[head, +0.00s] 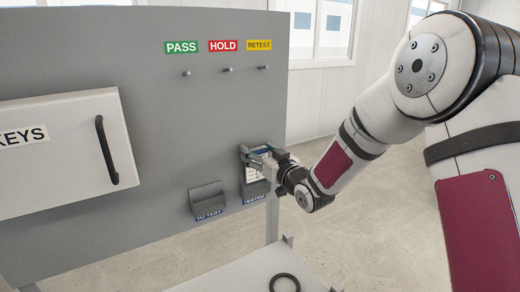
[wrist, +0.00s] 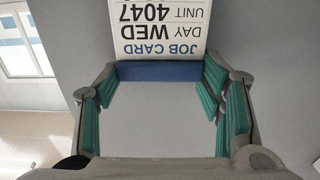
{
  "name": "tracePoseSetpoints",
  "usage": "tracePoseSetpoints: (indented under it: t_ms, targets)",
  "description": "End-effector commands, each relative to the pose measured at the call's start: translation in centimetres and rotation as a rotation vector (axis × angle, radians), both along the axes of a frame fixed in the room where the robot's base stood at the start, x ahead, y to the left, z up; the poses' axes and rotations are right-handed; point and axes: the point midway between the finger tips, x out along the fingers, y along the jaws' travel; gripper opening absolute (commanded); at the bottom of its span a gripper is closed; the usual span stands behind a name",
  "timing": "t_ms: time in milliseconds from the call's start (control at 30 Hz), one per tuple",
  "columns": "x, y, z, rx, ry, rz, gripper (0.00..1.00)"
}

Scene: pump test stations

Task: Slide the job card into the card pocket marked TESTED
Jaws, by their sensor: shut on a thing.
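The job card (head: 251,174) is white with dark print and stands upright at the panel, just above the right-hand card pocket (head: 256,189). The label under that pocket is small and appears to read TESTED. The card's lower edge meets the pocket's mouth; how deep it sits I cannot tell. In the wrist view the card (wrist: 160,30) shows upside down, with a blue edge between the green finger pads. My gripper (head: 262,158) is shut on the card near its top edge. The pocket is not visible in the wrist view.
A second card pocket (head: 208,200), marked TO TEST, is left of the first. A KEYS cabinet (head: 70,145) with a black handle is on the panel's left. PASS, HOLD and RETEST signs (head: 223,46) sit above pegs. A black ring (head: 284,283) lies on the table below.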

Motion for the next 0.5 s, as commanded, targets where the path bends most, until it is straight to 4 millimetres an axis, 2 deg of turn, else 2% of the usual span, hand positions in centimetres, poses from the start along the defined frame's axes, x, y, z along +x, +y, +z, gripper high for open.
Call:
tracePoseSetpoints:
  t_ms: [500]
  targets:
    - [0.1, 0.0, -3.4, 0.000, 0.001, -0.001, 0.38]
